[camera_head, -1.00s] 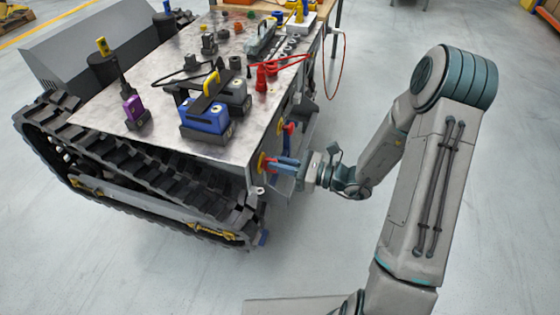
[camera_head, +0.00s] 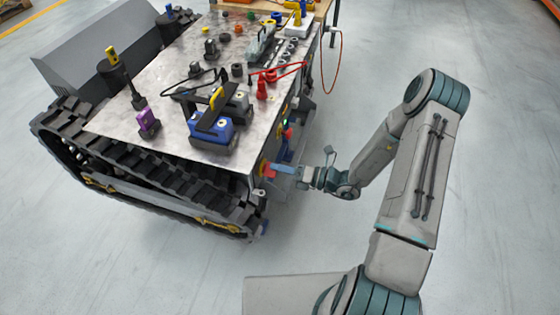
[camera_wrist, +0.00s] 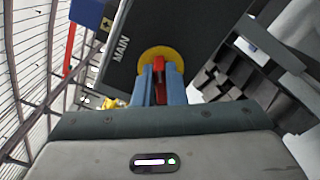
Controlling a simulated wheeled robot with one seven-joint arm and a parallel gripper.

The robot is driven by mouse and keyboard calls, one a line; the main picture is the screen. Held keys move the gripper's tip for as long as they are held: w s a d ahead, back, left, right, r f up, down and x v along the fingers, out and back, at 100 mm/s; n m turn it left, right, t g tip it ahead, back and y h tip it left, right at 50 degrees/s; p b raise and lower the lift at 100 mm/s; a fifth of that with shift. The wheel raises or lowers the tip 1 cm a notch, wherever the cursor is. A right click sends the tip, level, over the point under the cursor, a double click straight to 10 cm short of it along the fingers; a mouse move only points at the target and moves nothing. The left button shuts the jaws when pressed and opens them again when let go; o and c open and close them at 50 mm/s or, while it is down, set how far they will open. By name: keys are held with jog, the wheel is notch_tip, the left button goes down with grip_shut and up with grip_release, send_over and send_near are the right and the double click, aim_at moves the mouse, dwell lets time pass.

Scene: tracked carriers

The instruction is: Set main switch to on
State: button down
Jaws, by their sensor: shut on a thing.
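The main switch has a red handle (camera_wrist: 160,70) on a round yellow plate (camera_wrist: 148,53), beside the label "MAIN" on a dark panel in the wrist view. My gripper (camera_wrist: 160,82) has its blue fingers closed on either side of the red handle. In the head view the main switch (camera_head: 264,168) is on the end face of the tracked carrier (camera_head: 150,80). My gripper (camera_head: 277,169) reaches it from the right. The fingers hide part of the handle.
Another red-handled part (camera_head: 287,131) with a small green light sits farther along the same face. A blue battery-like block (camera_head: 210,134), cables and a purple part (camera_head: 148,123) stand on the carrier's top.

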jog(key=shift+f+m+p, duration=0.15)
jog(key=shift+m+p, duration=0.7)
jog(key=shift+m, duration=0.8)
jog(key=shift+f+m+p, duration=0.15)
jog(key=shift+m+p, duration=0.7)
jog(key=shift+m, duration=0.8)
jog(key=c, duration=1.5)
grip_release()
jog(key=shift+w, duration=0.1)
jog(key=shift+d, duration=0.1)
jog(key=b+v, duration=0.1)
jog(key=v, duration=1.2)
jog(key=shift+d, duration=0.35)
